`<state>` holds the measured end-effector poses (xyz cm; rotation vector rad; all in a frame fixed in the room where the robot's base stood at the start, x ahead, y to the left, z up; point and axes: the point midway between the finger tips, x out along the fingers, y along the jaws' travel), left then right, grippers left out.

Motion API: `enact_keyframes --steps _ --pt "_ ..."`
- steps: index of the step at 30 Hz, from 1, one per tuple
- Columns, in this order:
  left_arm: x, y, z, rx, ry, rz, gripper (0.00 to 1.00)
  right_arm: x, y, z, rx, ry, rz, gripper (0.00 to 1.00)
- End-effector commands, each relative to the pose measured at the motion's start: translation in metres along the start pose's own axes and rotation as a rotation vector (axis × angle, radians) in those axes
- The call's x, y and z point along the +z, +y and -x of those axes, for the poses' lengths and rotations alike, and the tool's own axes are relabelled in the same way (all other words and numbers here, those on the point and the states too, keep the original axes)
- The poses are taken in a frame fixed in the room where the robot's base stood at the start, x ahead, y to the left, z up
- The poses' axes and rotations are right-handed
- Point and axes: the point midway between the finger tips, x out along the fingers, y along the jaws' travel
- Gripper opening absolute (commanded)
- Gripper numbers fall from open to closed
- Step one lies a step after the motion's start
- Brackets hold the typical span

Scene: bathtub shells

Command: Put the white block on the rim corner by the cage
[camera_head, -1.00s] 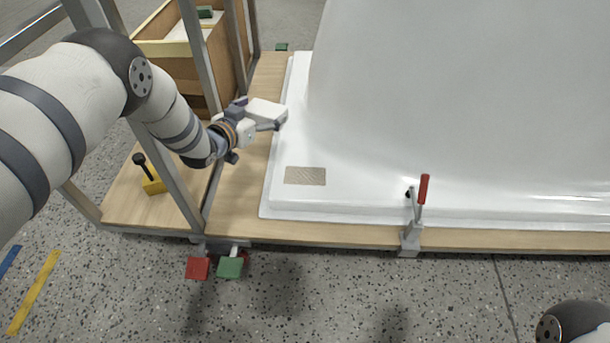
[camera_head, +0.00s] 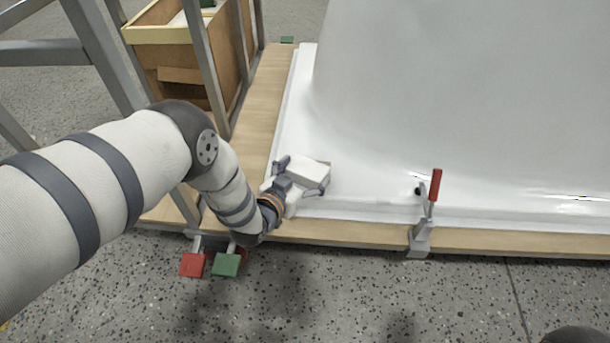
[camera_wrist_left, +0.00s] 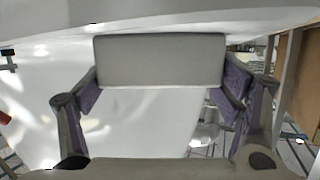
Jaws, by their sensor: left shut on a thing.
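The white block (camera_head: 306,169) is in my left gripper (camera_head: 304,175), over the near-left rim corner of the white tub shell (camera_head: 345,207). In the left wrist view the block (camera_wrist_left: 160,60) spans between the purple-padded fingers of my left gripper (camera_wrist_left: 163,85). I cannot tell whether the block touches the rim. The brown patch on that corner is hidden behind my gripper and the block. The cage is the grey metal frame (camera_head: 207,62) to the left of the corner. My right gripper is out of view.
A red-handled clamp (camera_head: 424,215) stands on the near rim, right of the block. A wooden bin (camera_head: 175,60) is inside the cage. Red (camera_head: 193,264) and green (camera_head: 226,264) pads lie below the board edge. The rim between block and clamp is clear.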

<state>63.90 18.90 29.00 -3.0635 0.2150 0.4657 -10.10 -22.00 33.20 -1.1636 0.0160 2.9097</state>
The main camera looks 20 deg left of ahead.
Motion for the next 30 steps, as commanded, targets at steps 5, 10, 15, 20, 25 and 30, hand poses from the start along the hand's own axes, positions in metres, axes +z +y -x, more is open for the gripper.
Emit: enact_keyframes --steps 5,10,15,20,25,30 --pt "-0.003 0.0 0.0 0.0 0.001 0.0 0.65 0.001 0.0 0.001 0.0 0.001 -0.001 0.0" --pt "0.001 0.0 -0.001 0.0 0.0 0.0 0.87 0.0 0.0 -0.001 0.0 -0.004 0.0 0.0" --pt "0.001 0.0 -0.001 0.0 0.001 0.0 1.0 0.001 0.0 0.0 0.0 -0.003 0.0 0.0" --pt "0.001 0.0 -0.001 0.0 0.001 0.0 1.0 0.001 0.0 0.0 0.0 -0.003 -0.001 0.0" --pt "-0.007 0.0 0.006 0.0 0.0 0.0 1.0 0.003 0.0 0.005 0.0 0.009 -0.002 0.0" --pt "-0.011 0.0 0.052 0.001 0.0 -0.001 1.0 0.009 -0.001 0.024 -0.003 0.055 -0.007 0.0"
